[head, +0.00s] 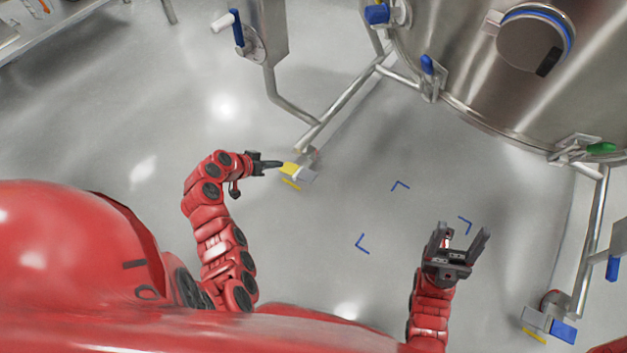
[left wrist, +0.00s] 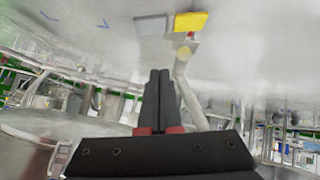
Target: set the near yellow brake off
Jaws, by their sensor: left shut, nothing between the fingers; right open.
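The near yellow brake (head: 290,169) is a small yellow pedal beside a grey pedal (head: 305,175) on a caster at the foot of the steel frame. In the left wrist view the yellow pedal (left wrist: 190,21) shows at the top, next to the grey one (left wrist: 151,25). My left gripper (head: 279,164) is shut and empty, its fingertips close to the yellow pedal; I cannot tell whether they touch. In the left wrist view its shut fingers (left wrist: 159,76) lie below the pedals. My right gripper (head: 460,243) is open and empty over the floor.
A large steel vessel (head: 460,70) on a tubular frame (head: 345,100) fills the upper right. Another caster with a blue pedal (head: 563,331) stands at the lower right. Blue corner marks (head: 400,185) lie on the floor. The floor between the grippers is clear.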

